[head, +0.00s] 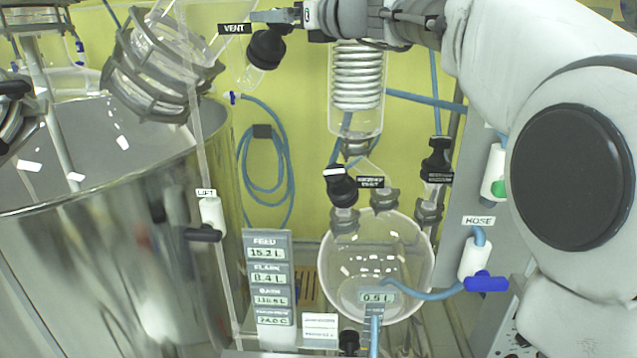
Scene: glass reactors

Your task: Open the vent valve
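The vent valve (266,49) is a black knob at the top of the head view, just right of the black VENT label (234,28). It sits tilted on the glasswork. My gripper (268,16) reaches in from the upper right, with its fingers pointing left just above the knob. The fingers show nearly edge-on, so I cannot tell the gap between them or whether they touch the knob.
A steel vessel (110,210) fills the left. A glass coil condenser (357,85) stands below my arm, above a round receiver flask (352,262). Other valves are a black-handled LIFT valve (208,220) and a blue-handled HOSE valve (480,272). Blue hoses hang behind.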

